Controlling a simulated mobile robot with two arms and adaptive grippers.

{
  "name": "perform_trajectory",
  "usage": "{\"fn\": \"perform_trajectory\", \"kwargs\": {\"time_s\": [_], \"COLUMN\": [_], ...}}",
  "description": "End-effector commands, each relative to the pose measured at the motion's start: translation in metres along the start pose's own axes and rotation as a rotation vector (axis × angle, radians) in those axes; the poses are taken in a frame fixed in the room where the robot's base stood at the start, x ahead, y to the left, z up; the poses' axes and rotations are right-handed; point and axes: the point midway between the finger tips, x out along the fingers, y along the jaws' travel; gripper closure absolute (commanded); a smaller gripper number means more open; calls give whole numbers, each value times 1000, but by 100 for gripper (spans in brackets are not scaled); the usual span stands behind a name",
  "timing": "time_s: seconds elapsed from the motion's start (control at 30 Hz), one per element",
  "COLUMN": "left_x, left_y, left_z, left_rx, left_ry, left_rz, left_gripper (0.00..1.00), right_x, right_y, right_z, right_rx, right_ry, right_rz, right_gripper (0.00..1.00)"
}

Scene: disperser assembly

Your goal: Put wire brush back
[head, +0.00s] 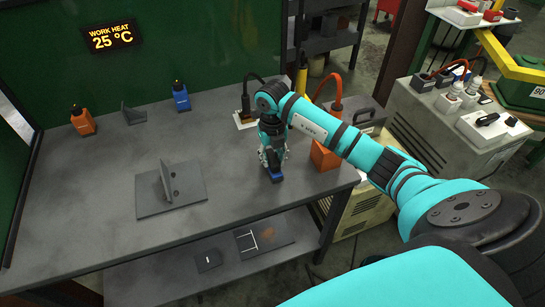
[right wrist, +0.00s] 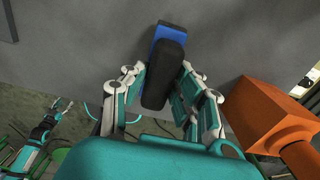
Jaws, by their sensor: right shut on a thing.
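The wire brush (head: 275,176) shows as a blue and black block at the right front of the grey workbench. In the right wrist view the brush (right wrist: 168,65) has a blue base and a black upper part. My right gripper (head: 272,150) is shut on it from above. Its fingers (right wrist: 160,98) stand on both sides of the black part. I cannot tell whether the brush touches the bench. The bristles are not visible.
An orange box (head: 324,156) stands just right of the brush, also close in the right wrist view (right wrist: 265,115). A grey angled bracket (head: 180,185) is on the bench at left.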

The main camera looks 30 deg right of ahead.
Motion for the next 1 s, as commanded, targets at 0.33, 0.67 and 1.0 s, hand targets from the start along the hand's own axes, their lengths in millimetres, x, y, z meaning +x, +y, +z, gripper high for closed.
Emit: {"fn": "perform_trajectory", "kwargs": {"time_s": [0.33,0.67,1.0], "left_x": [-2,0,-1], "left_y": [0,0,0], "left_z": [0,0,1], "left_rx": [0,1,1], "left_ry": [0,-1,-2], "left_rz": [0,0,0], "left_gripper": [44,44,44], "right_x": [9,12,3], "right_y": [0,0,0], "right_z": [0,0,1], "right_rx": [0,0,0], "right_ry": [-2,-1,-3], "right_rz": [0,0,0], "right_gripper": [98,49,49]}}
